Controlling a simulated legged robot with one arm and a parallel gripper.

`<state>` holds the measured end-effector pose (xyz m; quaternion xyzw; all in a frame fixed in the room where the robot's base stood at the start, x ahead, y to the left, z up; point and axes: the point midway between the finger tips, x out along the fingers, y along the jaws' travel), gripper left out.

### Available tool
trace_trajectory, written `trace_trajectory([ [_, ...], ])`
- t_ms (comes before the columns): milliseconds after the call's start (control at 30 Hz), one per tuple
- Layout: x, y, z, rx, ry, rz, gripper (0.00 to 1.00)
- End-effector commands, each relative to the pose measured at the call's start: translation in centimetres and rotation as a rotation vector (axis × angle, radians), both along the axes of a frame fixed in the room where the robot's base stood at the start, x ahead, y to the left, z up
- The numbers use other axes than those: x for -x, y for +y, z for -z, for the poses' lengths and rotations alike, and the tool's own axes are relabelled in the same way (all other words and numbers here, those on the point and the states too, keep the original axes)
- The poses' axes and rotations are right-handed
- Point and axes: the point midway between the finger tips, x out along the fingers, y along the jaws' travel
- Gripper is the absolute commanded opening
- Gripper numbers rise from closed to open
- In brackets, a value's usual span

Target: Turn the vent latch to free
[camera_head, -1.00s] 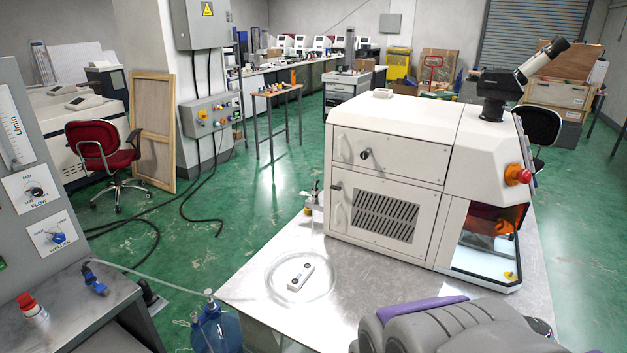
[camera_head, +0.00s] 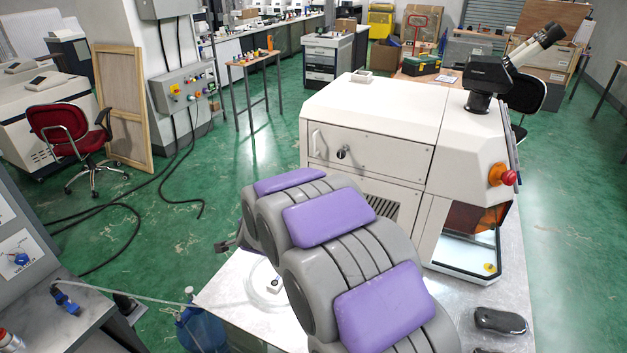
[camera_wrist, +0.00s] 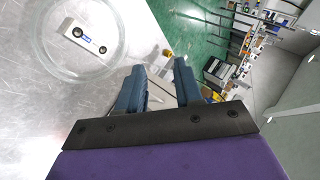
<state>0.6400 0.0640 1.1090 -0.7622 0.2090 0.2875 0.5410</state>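A white machine (camera_head: 375,120) stands on the metal bench. Its upper door has a black round latch (camera_head: 343,152) near its left side. Below it is a panel with a slotted vent grille (camera_head: 382,206), mostly hidden behind my arm; any latch at that panel's left edge is hidden too. My gripper (camera_head: 228,245) shows small and dark at the left end of my arm, in front of and left of the machine. In the wrist view, my gripper's two blue fingers (camera_wrist: 160,75) are apart with nothing held between them. I see no contact with the machine.
The metal bench top (camera_head: 235,285) carries a round clear dish with a small white block (camera_wrist: 85,35). A dark object (camera_head: 500,321) lies at the bench's right. A blue bottle (camera_head: 200,328) stands by the bench's left edge. Green floor is open to the left.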

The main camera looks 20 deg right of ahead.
Motion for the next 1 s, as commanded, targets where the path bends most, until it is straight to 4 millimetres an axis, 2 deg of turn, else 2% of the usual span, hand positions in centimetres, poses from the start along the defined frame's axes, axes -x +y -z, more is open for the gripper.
trace_trajectory([
  [100,-3.4,-0.6,0.4,-0.032,-0.095,0.153,0.35],
  [200,-5.4,-1.8,1.1,-0.052,-0.179,0.283,0.35],
  [400,-7.8,-5.0,2.2,-0.073,-0.376,0.525,0.35],
  [533,-7.9,-7.4,2.9,-0.069,-0.511,0.66,0.35],
  [700,-7.0,-10.1,3.4,-0.051,-0.674,0.787,0.35],
  [1000,-5.7,-11.1,3.5,-0.019,-0.812,0.86,0.35],
])
